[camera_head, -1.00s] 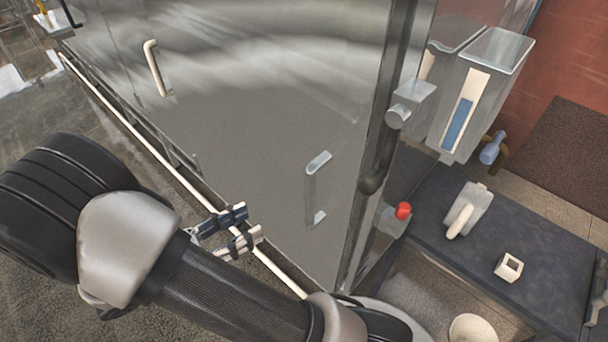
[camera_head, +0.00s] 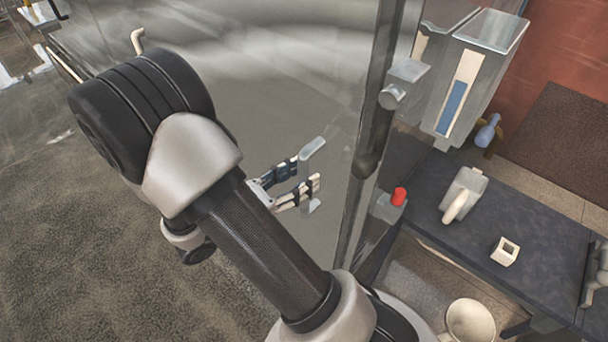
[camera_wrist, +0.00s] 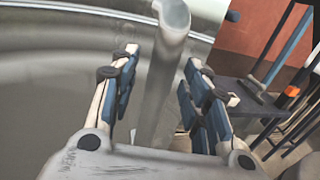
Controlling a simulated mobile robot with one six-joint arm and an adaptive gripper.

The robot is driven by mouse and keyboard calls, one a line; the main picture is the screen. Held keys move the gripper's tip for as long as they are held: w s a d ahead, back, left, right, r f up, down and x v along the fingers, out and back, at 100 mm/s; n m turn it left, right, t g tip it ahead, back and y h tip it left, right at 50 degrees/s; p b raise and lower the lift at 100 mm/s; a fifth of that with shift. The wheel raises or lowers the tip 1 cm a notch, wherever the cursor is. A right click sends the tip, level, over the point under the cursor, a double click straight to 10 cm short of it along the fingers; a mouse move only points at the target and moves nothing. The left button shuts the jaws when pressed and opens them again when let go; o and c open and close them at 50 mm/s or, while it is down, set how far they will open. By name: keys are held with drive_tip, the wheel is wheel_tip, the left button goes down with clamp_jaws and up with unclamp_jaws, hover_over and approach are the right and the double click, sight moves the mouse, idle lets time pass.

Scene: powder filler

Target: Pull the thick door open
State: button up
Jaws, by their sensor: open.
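The thick door (camera_head: 290,110) is a large grey metallic panel and looks shut. Its near handle (camera_head: 313,150) is a short pale grey bar close to the door's right edge. My gripper (camera_head: 308,172) is open at this handle. In the wrist view the handle (camera_wrist: 165,75) stands between the two open fingers of my gripper (camera_wrist: 160,75), with a gap visible on each side. The handle's lower part is hidden behind the gripper body. In the head view the fingers cover the middle of the handle.
A second, cream handle (camera_head: 137,40) is at the door's far left. A latch block (camera_head: 403,82) and a box with a blue strip (camera_head: 470,75) are right of the door. A dark table (camera_head: 500,240) holds a jug (camera_head: 462,195) and a small cream block (camera_head: 505,252). Open floor lies left.

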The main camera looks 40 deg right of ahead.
drive_tip(key=shift+s+d, duration=0.1)
drive_tip(key=shift+d, duration=0.6)
drive_tip(key=shift+c, duration=0.4)
clamp_jaws()
